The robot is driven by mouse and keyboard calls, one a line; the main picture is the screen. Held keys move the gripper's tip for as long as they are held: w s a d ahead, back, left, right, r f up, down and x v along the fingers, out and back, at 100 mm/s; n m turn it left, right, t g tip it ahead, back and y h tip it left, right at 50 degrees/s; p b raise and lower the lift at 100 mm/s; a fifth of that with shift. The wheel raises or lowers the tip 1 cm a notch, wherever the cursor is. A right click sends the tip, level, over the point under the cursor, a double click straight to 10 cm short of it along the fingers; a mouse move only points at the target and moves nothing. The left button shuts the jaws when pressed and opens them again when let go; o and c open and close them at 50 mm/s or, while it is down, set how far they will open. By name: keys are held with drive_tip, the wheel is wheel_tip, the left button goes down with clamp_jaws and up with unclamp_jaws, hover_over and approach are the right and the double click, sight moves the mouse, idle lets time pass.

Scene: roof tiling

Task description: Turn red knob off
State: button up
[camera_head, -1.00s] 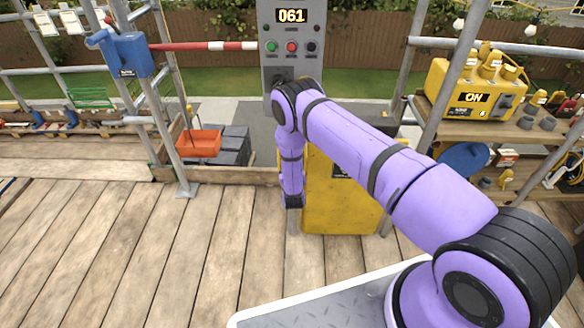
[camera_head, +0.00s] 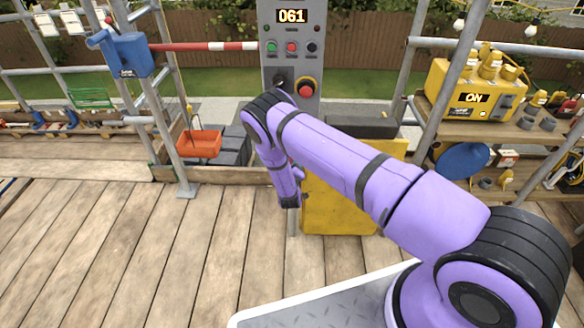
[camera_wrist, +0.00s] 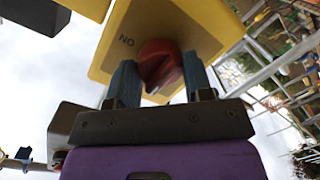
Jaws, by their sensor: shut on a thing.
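In the wrist view the red knob (camera_wrist: 160,62) stands out from a yellow face (camera_wrist: 205,35) with dark letters that read "NO" from this angle, on the knob's left. My gripper (camera_wrist: 160,78) has its two blue-grey fingers on either side of the knob and is shut on it. In the head view a yellow cabinet (camera_head: 340,200) stands behind my purple arm. The end of my arm hangs down at the cabinet's left edge. The fingers and the knob cannot be made out in that view.
A grey control post (camera_head: 291,65) shows "061" and has several buttons and a red stop button. A yellow unit (camera_head: 470,95) marked "ON" sits on a wooden shelf at the right. Scaffold poles stand on both sides. The plank floor (camera_head: 130,260) at left is clear.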

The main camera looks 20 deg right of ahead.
idle(0.3)
drive_tip(key=o, duration=0.9)
drive_tip(key=shift+s, duration=0.1)
drive_tip(key=v, duration=1)
drive_tip(key=shift+s+a, duration=0.15)
drive_tip(key=shift+s, duration=0.2)
